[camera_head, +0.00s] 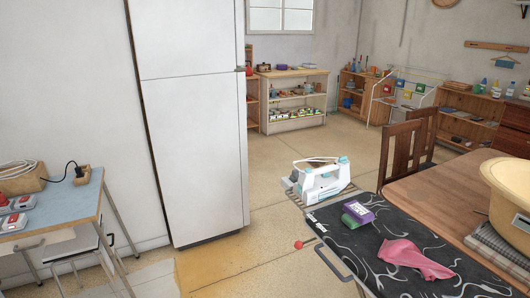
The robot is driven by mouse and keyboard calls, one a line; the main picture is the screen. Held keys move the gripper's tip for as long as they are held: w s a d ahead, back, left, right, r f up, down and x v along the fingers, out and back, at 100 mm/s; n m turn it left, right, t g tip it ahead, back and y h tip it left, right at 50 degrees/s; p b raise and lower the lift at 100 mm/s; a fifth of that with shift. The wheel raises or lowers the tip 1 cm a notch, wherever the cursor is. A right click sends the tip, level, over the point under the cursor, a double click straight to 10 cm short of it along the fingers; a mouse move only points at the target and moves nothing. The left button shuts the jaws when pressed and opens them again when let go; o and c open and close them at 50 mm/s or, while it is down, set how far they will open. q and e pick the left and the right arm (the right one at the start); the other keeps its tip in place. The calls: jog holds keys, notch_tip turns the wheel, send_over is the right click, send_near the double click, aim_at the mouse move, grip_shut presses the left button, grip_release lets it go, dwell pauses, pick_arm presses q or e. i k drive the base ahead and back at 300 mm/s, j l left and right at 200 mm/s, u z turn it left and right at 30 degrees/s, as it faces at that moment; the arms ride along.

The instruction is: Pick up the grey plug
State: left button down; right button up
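On the blue-topped table (55,204) at the left, a dark cable (58,174) runs to a small dark plug-like piece (77,170) on a small wooden block (82,178). I cannot tell whether this piece is the grey plug. A pale coiled cable (17,169) lies at the left edge, by a larger wooden block (28,183). White units with red parts (14,212) lie in front and are cut by the picture's edge. Neither of my grippers is in view.
A tall white fridge (196,120) stands right of the table. Floor (265,225) is open between fridge and board.

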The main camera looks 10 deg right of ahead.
aim_at(294, 178)
jog(key=i+j, duration=0.15)
jog(key=i, duration=0.55)
jog(key=i+j, duration=0.15)
jog(key=i, duration=0.55)
